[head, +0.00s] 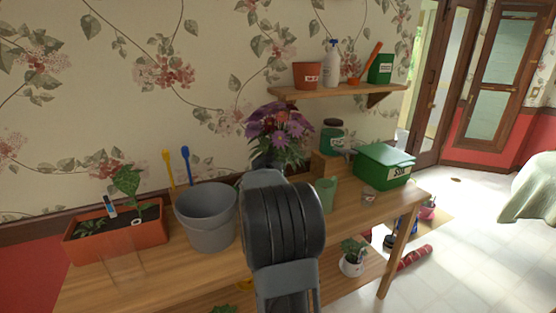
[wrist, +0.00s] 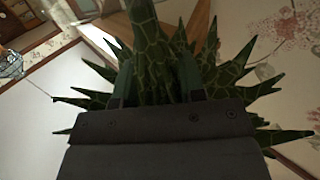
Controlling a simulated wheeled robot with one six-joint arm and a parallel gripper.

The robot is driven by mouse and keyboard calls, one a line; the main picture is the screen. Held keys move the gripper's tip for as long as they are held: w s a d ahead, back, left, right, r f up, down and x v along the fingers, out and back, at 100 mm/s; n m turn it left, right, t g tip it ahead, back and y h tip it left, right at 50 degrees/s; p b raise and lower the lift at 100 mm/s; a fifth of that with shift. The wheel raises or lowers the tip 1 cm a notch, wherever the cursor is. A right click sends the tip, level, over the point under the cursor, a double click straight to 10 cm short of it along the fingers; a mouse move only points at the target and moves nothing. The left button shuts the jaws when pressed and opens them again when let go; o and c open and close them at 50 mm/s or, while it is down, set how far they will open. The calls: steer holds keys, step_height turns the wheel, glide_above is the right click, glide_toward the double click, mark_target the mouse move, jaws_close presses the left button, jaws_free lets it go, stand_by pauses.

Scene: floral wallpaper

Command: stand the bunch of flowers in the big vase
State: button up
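The bunch of flowers (head: 281,128), purple and red heads with green leaves, stands upright behind my arm at the back of the bench. Its lower part is hidden by my arm in the head view. In the wrist view its green stems and leaves (wrist: 152,55) fill the space between the fingers of my gripper (wrist: 157,85), which appears shut on them. A grey bucket-like pot (head: 207,222) stands left of my arm, and a small green cup-shaped vessel (head: 326,192) stands to the right. A faint clear glass vessel (head: 122,265) stands at the front left. I cannot tell which is the big vase.
An orange planter (head: 118,243) sits at the bench's left end. A wall shelf (head: 345,89) with pots and a spray bottle hangs above. A potted plant (head: 353,262) stands below.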

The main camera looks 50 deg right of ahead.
steer(key=o, duration=0.4)
steer(key=v, duration=1.4)
steer(key=shift+b, duration=0.4)
steer(key=shift+d, duration=0.1)
steer(key=shift+w, duration=0.1)
